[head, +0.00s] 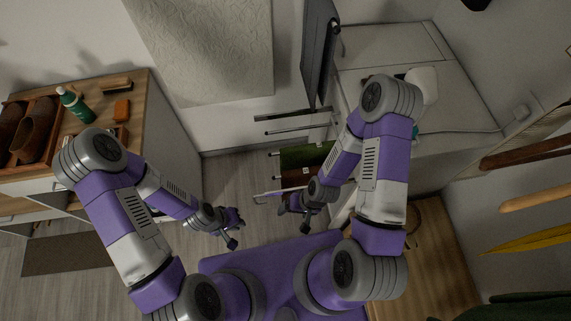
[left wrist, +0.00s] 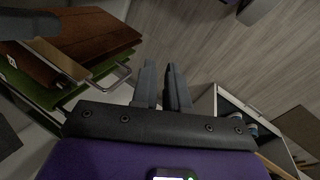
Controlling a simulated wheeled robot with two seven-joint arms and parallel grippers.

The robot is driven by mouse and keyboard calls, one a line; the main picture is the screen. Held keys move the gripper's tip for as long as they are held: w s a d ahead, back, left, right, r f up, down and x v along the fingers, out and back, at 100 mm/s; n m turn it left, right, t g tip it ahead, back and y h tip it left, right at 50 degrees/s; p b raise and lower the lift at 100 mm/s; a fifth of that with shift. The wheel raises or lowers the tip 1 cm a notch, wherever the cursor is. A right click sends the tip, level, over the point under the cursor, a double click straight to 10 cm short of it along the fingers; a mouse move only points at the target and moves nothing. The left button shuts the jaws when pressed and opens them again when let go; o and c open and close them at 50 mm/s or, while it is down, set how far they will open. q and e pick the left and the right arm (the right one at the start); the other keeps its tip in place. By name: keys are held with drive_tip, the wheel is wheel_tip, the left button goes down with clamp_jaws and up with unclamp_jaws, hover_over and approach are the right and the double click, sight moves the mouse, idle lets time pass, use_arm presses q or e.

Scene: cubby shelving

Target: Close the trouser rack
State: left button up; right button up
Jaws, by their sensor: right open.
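The trouser rack (head: 268,192) is pulled out low in the middle of the head view, with metal rods and folded green trousers (head: 300,155) and brown trousers (head: 292,177). In the left wrist view the brown trousers (left wrist: 85,42) and green trousers (left wrist: 108,66) hang at upper left, beside a metal rail end (left wrist: 122,76). My left gripper (head: 236,226) is left of the rack and apart from it. Its fingers (left wrist: 164,85) are close together with a narrow gap and nothing between them. My right gripper (head: 290,208) is open by the rack's near end; its fingertips are partly hidden.
A wooden-topped cabinet (head: 160,130) with a green bottle (head: 75,104) and a shoe tray (head: 50,104) stands at left. A white cabinet (head: 440,85) stands at right, with a dark ironing board-like panel (head: 318,50) beside it. Bare floor (head: 228,175) lies between the cabinets.

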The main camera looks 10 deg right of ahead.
use_arm(q)
drive_tip(key=shift+w+d, duration=0.1)
clamp_jaws()
drive_tip(key=w+a+r+n+g+h+b, duration=0.1)
drive_tip(key=w+a+r+n+h+b, duration=0.15)
drive_tip(key=w+r+n, duration=0.35)
drive_tip(key=w+a+r+n+h+b, duration=0.1)
drive_tip(key=w+r+n+h+b, duration=0.2)
drive_tip(key=n, duration=0.6)
drive_tip(key=b+x, duration=0.1)
drive_tip(key=x, duration=0.3)
drive_tip(key=b+x, duration=0.1)
drive_tip(key=x, duration=0.3)
drive_tip(key=b+x, duration=0.2)
drive_tip(key=x, duration=0.3)
drive_tip(key=shift+w+d+r, duration=0.2)
drive_tip(key=shift+d+r, duration=0.15)
drive_tip(key=shift+r, duration=0.05)
drive_tip(key=shift+d, duration=0.4)
drive_tip(key=shift+d, duration=0.1)
